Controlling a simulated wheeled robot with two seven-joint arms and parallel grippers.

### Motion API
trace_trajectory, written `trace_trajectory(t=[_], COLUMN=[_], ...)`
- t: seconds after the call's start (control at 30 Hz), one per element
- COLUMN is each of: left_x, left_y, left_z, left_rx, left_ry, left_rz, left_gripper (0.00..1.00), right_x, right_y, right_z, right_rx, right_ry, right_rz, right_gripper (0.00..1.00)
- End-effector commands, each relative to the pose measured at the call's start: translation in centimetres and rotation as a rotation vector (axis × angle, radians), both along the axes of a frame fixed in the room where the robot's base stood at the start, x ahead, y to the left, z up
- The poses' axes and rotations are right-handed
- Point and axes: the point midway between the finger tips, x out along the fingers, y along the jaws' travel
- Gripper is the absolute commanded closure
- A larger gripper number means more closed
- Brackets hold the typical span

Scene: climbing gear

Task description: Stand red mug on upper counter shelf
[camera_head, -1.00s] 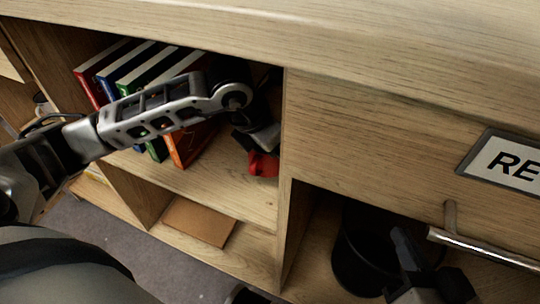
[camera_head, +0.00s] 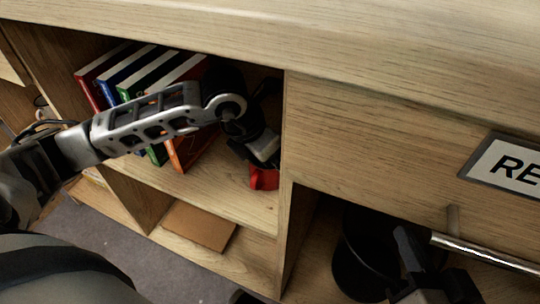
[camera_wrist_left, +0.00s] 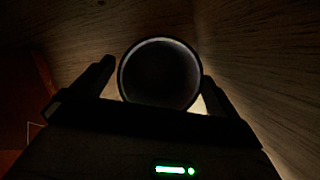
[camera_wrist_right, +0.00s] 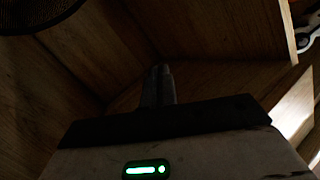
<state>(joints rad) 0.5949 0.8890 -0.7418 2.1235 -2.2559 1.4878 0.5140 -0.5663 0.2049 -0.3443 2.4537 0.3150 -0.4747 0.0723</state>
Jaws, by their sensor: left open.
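The red mug (camera_head: 264,180) is in the upper shelf compartment of the counter, close to the divider on its right. Its upper part is hidden by my left gripper (camera_head: 262,158), which comes down over it. In the left wrist view the mug's round rim (camera_wrist_left: 160,42) shows dark between the two fingers. They are spread with the mug between them; whether they touch it I cannot tell. The upper shelf (camera_head: 225,190) is the wooden board under the mug. My right gripper (camera_wrist_right: 158,75) has its fingers together, with nothing seen between them.
Several books (camera_head: 190,150) lean on the shelf left of the mug, behind my left arm. The wooden divider (camera_head: 284,160) is close on the right. A brown flat item (camera_head: 199,224) lies in the lower compartment. A black bin (camera_head: 362,258) stands beside my right gripper, under a drawer handle (camera_head: 490,254).

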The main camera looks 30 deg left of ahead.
Motion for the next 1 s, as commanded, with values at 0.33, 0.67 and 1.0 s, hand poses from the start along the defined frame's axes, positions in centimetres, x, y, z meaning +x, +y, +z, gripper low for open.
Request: trace_trajectory(t=[0.33, 0.67, 1.0], left_x=[-1.6, -1.7, -1.7], left_y=[0.7, 0.7, 0.7], left_z=[4.5, 4.6, 4.5], left_rx=[0.0, 0.0, -0.001], left_ry=[-0.001, 0.0, 0.0], left_rz=[0.0, 0.0, -0.001], left_gripper=[0.01, 0.01, 0.01], right_x=[-0.5, -0.4, -0.4], right_y=[-0.5, -0.5, -0.5], right_z=[-1.2, -1.3, -0.9], right_rx=[-0.102, -0.107, -0.094], right_ry=[0.029, 0.03, 0.025], right_rz=[0.002, 0.001, -0.004], right_gripper=[1.0, 1.0, 1.0])
